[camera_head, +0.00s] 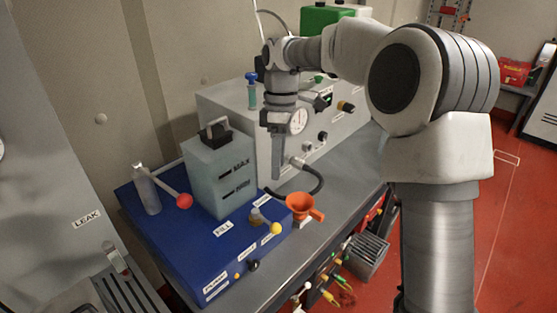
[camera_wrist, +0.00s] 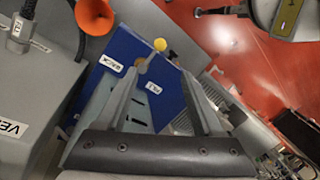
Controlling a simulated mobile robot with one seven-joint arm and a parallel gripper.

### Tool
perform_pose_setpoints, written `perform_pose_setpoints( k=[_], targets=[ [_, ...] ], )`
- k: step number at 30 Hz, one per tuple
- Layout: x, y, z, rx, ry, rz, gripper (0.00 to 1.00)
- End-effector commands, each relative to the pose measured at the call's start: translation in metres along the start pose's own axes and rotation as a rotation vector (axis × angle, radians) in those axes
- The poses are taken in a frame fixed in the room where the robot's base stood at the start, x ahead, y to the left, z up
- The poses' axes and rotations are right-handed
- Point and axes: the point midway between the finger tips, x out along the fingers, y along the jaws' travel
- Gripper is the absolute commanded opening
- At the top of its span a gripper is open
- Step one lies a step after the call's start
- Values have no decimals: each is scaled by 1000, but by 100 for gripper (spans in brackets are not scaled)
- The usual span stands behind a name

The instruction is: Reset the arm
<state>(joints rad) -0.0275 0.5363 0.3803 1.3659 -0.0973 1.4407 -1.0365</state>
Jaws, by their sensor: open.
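My gripper (camera_head: 278,172) hangs down at the end of my arm, in front of the grey cabinet and to the right of the tank with MAX marking. In the wrist view my gripper (camera_wrist: 160,76) shows its two fingers spread apart with nothing held between them. The blue base unit (camera_head: 180,258) lies below and to the left of the gripper in the head view. It also shows beyond the fingers in the wrist view (camera_wrist: 128,46).
The translucent tank (camera_head: 221,180) and a red-knobbed lever (camera_head: 184,200) stand on the blue unit. An orange funnel (camera_head: 301,205) sits at its right, near a black hose (camera_head: 318,178). The grey cabinet (camera_head: 235,112) stands behind. The grey bench top (camera_head: 345,160) has bare room at right.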

Motion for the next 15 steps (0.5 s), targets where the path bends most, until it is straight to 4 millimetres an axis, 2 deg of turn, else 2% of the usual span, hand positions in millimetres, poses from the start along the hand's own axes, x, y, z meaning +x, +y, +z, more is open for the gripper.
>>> perform_pose_setpoints(
  k=[4, 8, 15],
  targets=[
    [-3, -3, 2, 15, -2, 10, 68],
    [-14, -14, 12, 79, -5, 50, 68],
    [-40, -50, 44, 291, 6, 163, 68]
  ],
)
